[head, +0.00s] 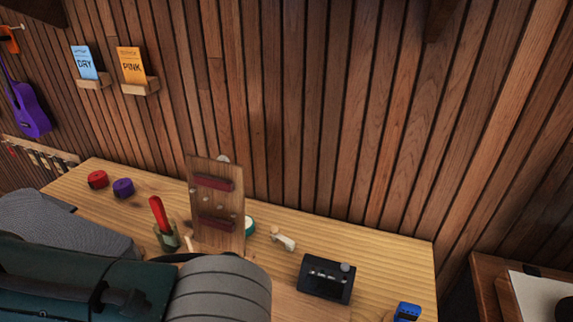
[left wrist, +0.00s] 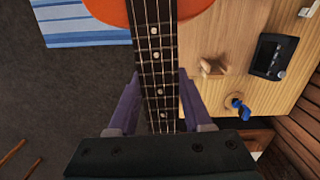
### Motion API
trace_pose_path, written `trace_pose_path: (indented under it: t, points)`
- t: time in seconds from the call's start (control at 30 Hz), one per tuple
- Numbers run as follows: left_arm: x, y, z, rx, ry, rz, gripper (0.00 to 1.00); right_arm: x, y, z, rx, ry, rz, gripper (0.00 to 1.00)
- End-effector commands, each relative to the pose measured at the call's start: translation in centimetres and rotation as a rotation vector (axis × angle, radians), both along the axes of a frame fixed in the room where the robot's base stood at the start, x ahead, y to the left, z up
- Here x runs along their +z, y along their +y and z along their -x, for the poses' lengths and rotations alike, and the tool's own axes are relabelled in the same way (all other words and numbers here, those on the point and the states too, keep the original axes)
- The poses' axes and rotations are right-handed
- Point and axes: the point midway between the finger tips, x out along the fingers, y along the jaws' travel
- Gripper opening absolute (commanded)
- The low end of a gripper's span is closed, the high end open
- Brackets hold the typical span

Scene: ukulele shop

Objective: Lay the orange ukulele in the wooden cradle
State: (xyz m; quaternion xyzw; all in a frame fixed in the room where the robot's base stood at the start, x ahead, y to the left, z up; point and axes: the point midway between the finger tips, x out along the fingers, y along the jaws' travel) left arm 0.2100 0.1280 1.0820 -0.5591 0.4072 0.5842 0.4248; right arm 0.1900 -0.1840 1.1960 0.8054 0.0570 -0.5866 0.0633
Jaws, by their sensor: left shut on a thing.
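The orange ukulele (left wrist: 118,12) shows in the left wrist view, its orange body cut off by the top edge. Its dark fretted neck runs down between the fingers of my left gripper (left wrist: 158,95), which is shut on the neck. A small notched light-wood piece (left wrist: 213,67) stands on the table to the right of the neck; it may be part of the wooden cradle, but I cannot tell. The ukulele and both grippers are out of sight in the head view, where my own arm covers the lower left. My right gripper is in neither view.
The wooden table (head: 390,250) holds a black box (head: 326,278), a blue clip-like device (head: 407,312), an upright wooden board (head: 216,205), a cup with a red-handled tool (head: 160,222) and red (head: 97,180) and purple (head: 123,187) rolls. A purple ukulele (head: 30,110) hangs on the wall.

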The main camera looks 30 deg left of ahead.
Motion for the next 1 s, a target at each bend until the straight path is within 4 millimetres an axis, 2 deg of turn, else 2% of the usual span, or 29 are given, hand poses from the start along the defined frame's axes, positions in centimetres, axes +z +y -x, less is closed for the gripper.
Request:
trace_pose_path:
  t: [0.03, 0.23, 0.37, 0.57, 1.0]
  points:
    - [-2.1, 1.2, -0.1, -0.012, 0.008, -0.039, 0.00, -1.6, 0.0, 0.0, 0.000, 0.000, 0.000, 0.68]
    - [-5.1, 4.4, -0.3, -0.058, 0.035, -0.127, 0.00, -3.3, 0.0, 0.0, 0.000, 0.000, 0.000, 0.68]
    - [-5.7, 5.3, -0.5, -0.074, 0.042, -0.148, 0.00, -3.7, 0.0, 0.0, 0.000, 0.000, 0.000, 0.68]
    - [-6.1, 5.6, -1.2, -0.077, 0.043, -0.152, 0.00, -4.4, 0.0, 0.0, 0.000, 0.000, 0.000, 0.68]
    - [-6.9, 6.4, -4.4, -0.076, 0.042, -0.151, 0.00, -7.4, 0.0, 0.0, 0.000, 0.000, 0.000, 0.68]
